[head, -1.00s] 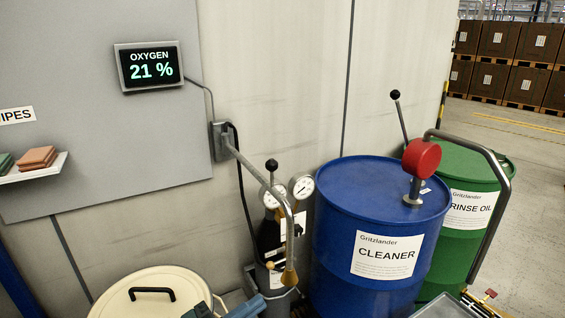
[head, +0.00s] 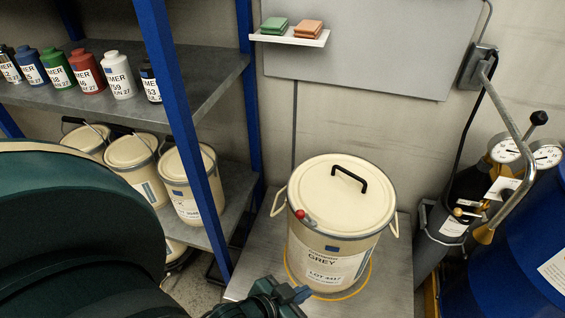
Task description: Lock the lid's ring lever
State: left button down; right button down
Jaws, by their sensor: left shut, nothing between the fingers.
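A cream drum labelled GREY (head: 322,262) stands in the middle of the head view. Its cream lid (head: 325,200) with a black handle sits on top, and a grey ring runs around the rim. The ring lever's red knob (head: 300,214) shows at the front left of the rim. The lever's arm is too small to tell whether it lies flat against the ring. My left gripper (head: 296,294) is shut and empty, low in front of the drum's label and below the knob, apart from the lever. My right gripper is out of view.
The drum stands on a grey metal platform (head: 392,285), inside a yellow circle. A blue-framed shelf (head: 190,110) with bottles and cream pails is on the left. A gas cylinder (head: 465,200), a bent metal pipe (head: 515,130) and a blue drum (head: 510,270) are on the right.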

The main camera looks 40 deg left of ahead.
aim_at(300, 214)
jog(key=j+u, duration=0.15)
jog(key=u, duration=0.15)
jog(key=k+j+u, duration=0.1)
jog(key=u, duration=0.25)
jog(key=k+j, duration=0.1)
jog(key=j, duration=0.2)
jog(key=k+j, duration=0.15)
jog(key=j, duration=0.15)
jog(key=k+j, duration=0.1)
jog(key=j, duration=0.2)
jog(key=z, duration=0.05)
